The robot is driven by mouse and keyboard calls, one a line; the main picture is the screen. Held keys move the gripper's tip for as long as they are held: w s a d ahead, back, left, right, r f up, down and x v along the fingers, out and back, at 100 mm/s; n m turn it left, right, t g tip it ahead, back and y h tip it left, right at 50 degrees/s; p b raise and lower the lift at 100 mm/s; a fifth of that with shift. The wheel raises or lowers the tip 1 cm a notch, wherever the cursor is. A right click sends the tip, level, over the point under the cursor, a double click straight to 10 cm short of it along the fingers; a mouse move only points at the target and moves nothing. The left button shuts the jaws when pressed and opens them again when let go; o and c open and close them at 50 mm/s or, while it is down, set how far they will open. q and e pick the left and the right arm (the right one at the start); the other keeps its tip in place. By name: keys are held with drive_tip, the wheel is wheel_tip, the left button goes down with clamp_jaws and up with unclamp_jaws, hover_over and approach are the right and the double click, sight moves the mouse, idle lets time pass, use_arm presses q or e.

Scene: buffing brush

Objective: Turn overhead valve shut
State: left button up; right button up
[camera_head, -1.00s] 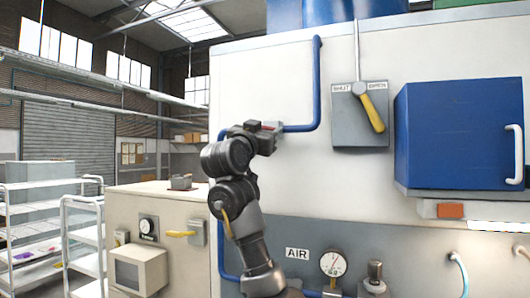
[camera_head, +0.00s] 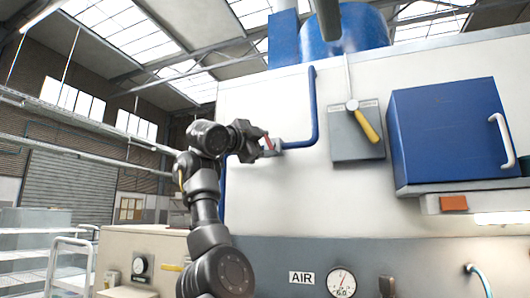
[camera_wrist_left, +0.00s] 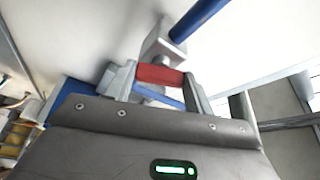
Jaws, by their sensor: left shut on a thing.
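A small grey valve body (camera_head: 274,151) sits on the blue pipe (camera_head: 315,105) on the white machine wall. Its red handle (camera_head: 267,142) also shows in the left wrist view (camera_wrist_left: 160,75), lying between my fingers. My left gripper (camera_head: 260,142) is shut on the red handle, fingers on both sides of it; the fingers partly hide the valve in the head view. To the right, a grey plate (camera_head: 350,148) carries a lever with a yellow grip (camera_head: 367,126) pointing down and right. Labels at the plate's top are too small to read now. My right gripper is not in view.
A blue box (camera_head: 445,130) with a white handle juts out at the right. A pressure gauge (camera_head: 341,283) and AIR label (camera_head: 301,278) sit below. A beige cabinet (camera_head: 140,245) and a white rack (camera_head: 70,262) stand at the left.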

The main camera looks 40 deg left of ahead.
use_arm(q)
drive_tip(key=shift+r+m+g+h+p, duration=0.15)
drive_tip(key=shift+m+g, duration=0.3)
drive_tip(key=shift+m, duration=0.7)
drive_tip(key=shift+f+m+g+h+p, duration=0.2)
drive_tip(key=shift+m+g, duration=0.25)
drive_tip(key=shift+m, duration=0.7)
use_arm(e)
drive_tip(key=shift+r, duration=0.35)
use_arm(q)
drive_tip(key=o, duration=1)
drive_tip(key=s+b, duration=0.2)
drive_tip(key=s, duration=0.1)
drive_tip(key=s+b, duration=0.1)
drive_tip(key=s, duration=0.3)
drive_tip(key=s+b, duration=0.2)
drive_tip(key=s, duration=0.1)
drive_tip(key=shift+s+a+r+b, duration=0.2)
drive_tip(key=shift+s+a+b, duration=0.1)
drive_tip(key=shift+s, duration=0.1)
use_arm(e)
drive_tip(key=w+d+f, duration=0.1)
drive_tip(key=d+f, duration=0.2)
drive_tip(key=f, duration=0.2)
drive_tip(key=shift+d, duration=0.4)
